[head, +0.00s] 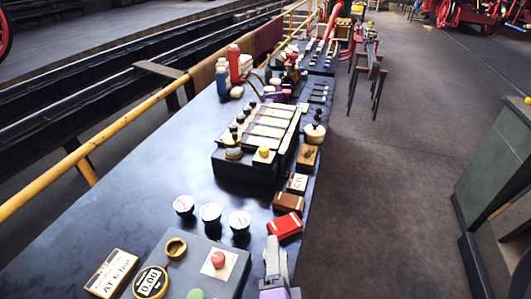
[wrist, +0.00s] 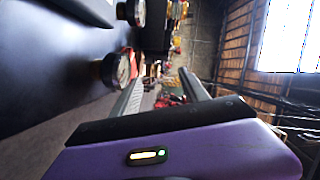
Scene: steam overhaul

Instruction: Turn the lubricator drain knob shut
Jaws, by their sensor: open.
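My gripper (head: 273,245) is at the bottom of the head view, over the table's right edge, beside a grey control box. In the wrist view its two grey fingers (wrist: 162,88) stand apart with nothing held between them. A dark box with pale strips (head: 265,130) stands farther up the table, with several small dark knobs along its left side. An orange-yellow knob (head: 264,153) and a brass-rimmed cup (head: 233,153) sit at its near end. I cannot tell which of these, if any, is the lubricator drain knob. My gripper is apart from all of them.
Several round white-faced dials (head: 210,213) stand left of my gripper; one shows close in the wrist view (wrist: 115,69). The grey control box (head: 230,257) has a red button (head: 218,259). A red block (head: 285,226) lies just beyond my gripper. Open floor (head: 390,200) is at right.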

